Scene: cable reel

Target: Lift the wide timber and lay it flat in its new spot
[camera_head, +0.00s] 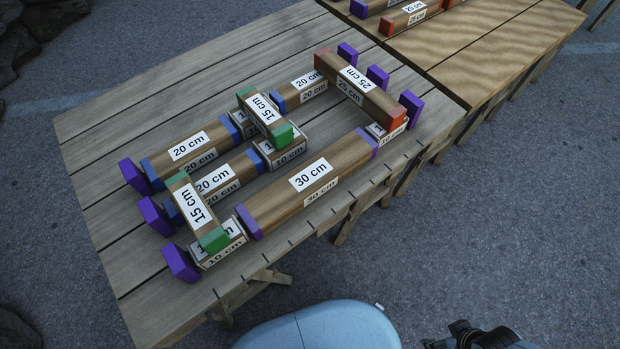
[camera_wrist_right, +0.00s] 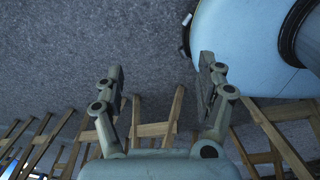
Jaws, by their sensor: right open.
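Labelled wooden timbers with coloured ends form a layout on the plank table. The longest is the 30 cm timber (camera_head: 330,165) with purple ends, lying along the table's near side. A 25 cm timber (camera_head: 375,101) with red ends lies across others at the right end. Two 15 cm timbers (camera_head: 181,190) (camera_head: 257,106) with green ends also lie across others. Which one is meant by wide I cannot tell. My right gripper (camera_wrist_right: 162,72) is open and empty in the right wrist view, over the ground beside table legs. My left gripper is not in view.
20 cm timbers (camera_head: 238,172) with blue ends and 10 cm blocks (camera_head: 222,250) fill the layout, with purple blocks (camera_head: 181,262) at its ends. The table's far left planks (camera_head: 130,110) are bare. A second table (camera_head: 500,50) adjoins, holding more timbers.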

